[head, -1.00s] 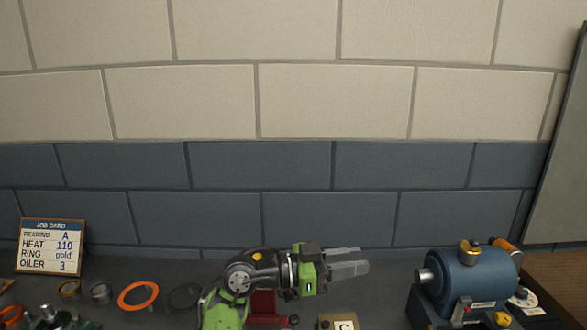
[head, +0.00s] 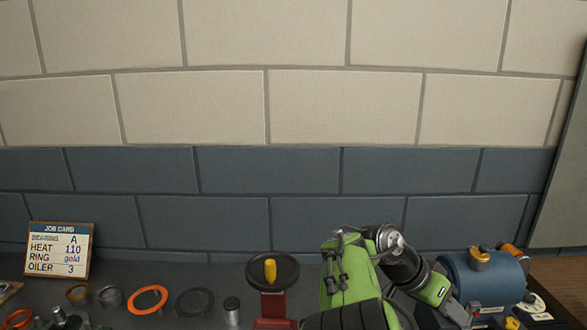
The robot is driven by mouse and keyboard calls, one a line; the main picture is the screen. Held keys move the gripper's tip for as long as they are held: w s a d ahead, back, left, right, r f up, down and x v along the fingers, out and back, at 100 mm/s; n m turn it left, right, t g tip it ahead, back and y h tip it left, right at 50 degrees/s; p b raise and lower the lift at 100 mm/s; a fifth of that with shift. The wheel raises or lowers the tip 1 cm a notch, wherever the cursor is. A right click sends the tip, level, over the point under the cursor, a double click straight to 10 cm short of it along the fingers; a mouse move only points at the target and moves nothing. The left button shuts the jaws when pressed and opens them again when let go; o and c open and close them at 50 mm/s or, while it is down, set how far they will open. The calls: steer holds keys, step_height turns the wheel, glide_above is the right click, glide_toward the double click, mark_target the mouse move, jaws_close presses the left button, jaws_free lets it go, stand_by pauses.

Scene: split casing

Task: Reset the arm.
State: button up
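My green and black arm rises from the bottom edge, right of the middle, and bends over to the right. My gripper (head: 457,312) is at its end, pointing down and to the right, just left of and in front of the blue casing (head: 482,276). The grey fingers show only in part, so I cannot tell whether they are open or whether they touch the casing. I see nothing clearly held.
A red stand with a dark round plate (head: 288,272) and yellow knob is left of my arm. An orange ring (head: 148,300), a dark ring (head: 194,303) and a small cylinder (head: 232,311) lie further left. A job card (head: 59,250) leans behind.

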steer(key=s+a+n+t+y+p, duration=0.1)
steer(key=s+a+n+t+y, duration=0.2)
steer(key=s+a+n, duration=0.3)
steer(key=s+a+r+n+t+y+p, duration=0.1)
steer(key=s+a+n+t+y, duration=0.2)
steer(key=s, duration=1.2)
steer(key=a+n+y, duration=0.3)
steer(key=a, duration=0.1)
steer(key=shift+s+a+r, duration=0.2)
steer(key=shift+s+r, duration=0.1)
